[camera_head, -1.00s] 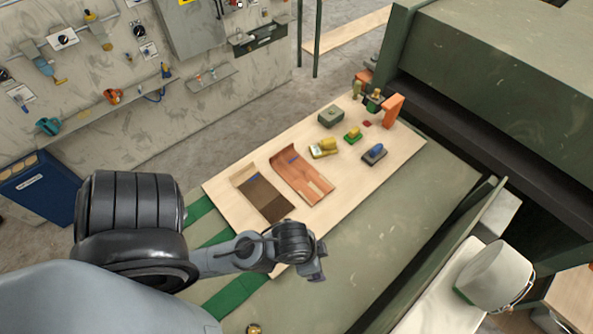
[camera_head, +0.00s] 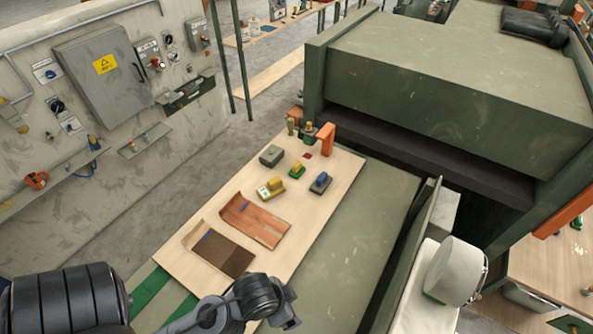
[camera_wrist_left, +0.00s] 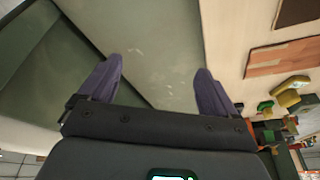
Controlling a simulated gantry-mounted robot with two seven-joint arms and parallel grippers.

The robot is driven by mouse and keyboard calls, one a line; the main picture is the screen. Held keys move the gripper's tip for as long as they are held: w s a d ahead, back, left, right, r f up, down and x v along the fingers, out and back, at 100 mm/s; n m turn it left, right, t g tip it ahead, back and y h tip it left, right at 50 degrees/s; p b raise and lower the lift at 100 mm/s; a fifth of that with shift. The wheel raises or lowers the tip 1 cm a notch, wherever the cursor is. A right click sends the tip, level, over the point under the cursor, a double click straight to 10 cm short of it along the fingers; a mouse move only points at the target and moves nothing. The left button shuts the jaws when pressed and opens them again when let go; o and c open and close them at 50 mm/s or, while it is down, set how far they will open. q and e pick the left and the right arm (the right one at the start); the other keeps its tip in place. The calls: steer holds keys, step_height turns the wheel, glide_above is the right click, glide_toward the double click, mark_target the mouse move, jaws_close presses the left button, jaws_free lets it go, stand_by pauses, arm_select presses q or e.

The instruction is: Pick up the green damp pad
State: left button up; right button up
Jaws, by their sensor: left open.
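A small green pad with a yellow top (camera_head: 297,170) lies on the far part of the light wooden board (camera_head: 318,222). It sits between a yellow block-like tool and a dark pad with a blue top. A small green piece at the right of the left wrist view (camera_wrist_left: 265,107) looks like the same pad. My left gripper (camera_head: 288,318) is near the board's front end, well short of the pad. In the left wrist view its two purple fingers (camera_wrist_left: 160,88) are spread, with nothing between them. My right gripper does not show.
A yellow tool (camera_head: 270,188), a blue-topped pad (camera_head: 320,182) and a grey-green box (camera_head: 271,155) stand close around the pad. Brown veneer sheets (camera_head: 254,220) lie nearer. An orange bracket (camera_head: 327,138) stands at the board's far end, beside the large green press (camera_head: 440,85).

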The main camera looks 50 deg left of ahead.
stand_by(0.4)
arm_select(q)
steer(key=c, duration=0.7)
